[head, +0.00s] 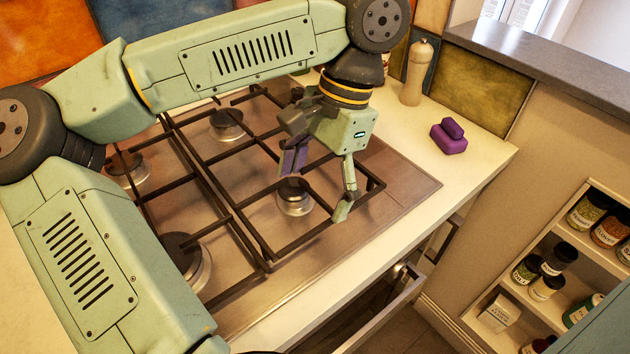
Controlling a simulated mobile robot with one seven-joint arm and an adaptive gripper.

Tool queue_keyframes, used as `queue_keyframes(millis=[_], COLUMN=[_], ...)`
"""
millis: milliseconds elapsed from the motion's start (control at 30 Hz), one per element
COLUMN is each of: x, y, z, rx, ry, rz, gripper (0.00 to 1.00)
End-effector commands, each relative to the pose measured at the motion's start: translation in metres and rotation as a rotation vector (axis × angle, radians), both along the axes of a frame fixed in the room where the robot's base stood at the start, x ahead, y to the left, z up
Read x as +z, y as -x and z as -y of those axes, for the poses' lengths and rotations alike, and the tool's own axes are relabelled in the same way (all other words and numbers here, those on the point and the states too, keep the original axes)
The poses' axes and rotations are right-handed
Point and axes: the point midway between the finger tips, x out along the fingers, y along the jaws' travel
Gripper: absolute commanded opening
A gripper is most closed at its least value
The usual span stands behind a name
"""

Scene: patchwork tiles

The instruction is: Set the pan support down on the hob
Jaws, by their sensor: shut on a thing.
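The hob (405,182) is a brown metallic plate with several round burners, set in the pale worktop. The dark pan support (300,242), a grid of bars, is over the right part of the hob, around the front right burner (294,197). My gripper (320,182) is shut on the pan support, its fingers reaching down among the bars on the right. The gripper body and arm hide part of the support's far side. I cannot tell whether the support touches the hob or is slightly above it.
Another dark grid (188,236) covers the left part of the hob, partly behind my arm. A purple block-like object (449,137) and a wooden mill (415,73) stand on the worktop (478,150) at right. An open drawer (385,318) is below the front edge. Spice shelves are at far right.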

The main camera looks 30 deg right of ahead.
Motion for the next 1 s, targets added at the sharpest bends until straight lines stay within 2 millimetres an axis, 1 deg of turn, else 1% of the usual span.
queue_keyframes(millis=[267,733,1000], x=[0.0010,-0.0059,-0.0066], y=[-0.0006,-0.0007,-0.0008], z=[-0.0001,-0.0001,-0.0001], rx=[0.001,0.001,0.002], ry=[-0.001,-0.001,-0.001], rz=[0.004,0.004,0.005], gripper=[0.24,0.24,0.24])
